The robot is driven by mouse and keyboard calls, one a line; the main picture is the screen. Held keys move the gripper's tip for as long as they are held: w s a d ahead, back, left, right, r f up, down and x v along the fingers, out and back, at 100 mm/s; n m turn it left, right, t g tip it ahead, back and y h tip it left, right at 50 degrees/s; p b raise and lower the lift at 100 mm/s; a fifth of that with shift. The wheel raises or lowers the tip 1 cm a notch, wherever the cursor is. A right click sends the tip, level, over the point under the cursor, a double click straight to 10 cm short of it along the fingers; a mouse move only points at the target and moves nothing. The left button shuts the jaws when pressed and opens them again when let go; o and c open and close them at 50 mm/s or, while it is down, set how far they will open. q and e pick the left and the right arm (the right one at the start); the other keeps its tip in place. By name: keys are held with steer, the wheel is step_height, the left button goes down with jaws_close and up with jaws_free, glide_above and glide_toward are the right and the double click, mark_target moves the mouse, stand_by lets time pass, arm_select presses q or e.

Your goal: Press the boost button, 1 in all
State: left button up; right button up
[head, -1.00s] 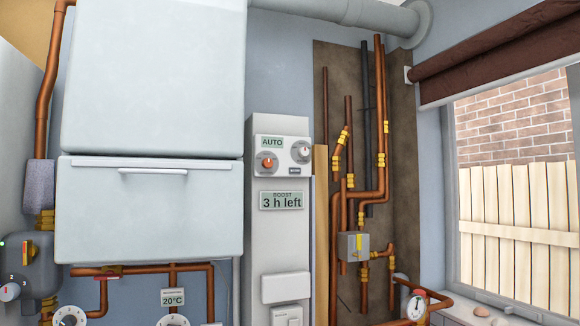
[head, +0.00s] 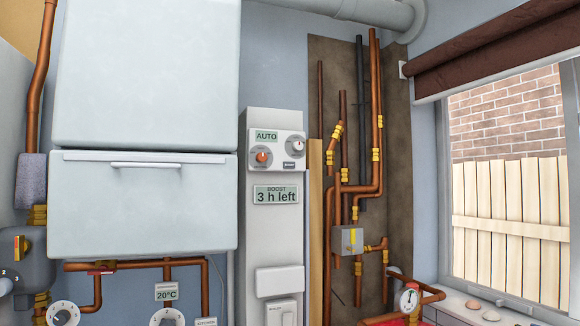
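A tall white control unit (head: 274,225) stands at the centre against the wall. Its upper panel carries an "AUTO" display (head: 266,136), an orange-centred dial (head: 262,157), and a second dial (head: 298,147). A small dark-labelled button (head: 289,165) sits below the second dial; its lettering is too small to read. A blank white cover (head: 280,281) and a switch plate (head: 282,312) are lower on the unit. Neither of my grippers is in view.
A large white boiler cabinet (head: 143,205) fills the left, with copper pipes and a 20°C display (head: 166,292) below it. Copper pipes (head: 376,120), a grey valve box (head: 347,240) and a gauge (head: 409,300) are right of the unit. A window (head: 508,205) is farther right.

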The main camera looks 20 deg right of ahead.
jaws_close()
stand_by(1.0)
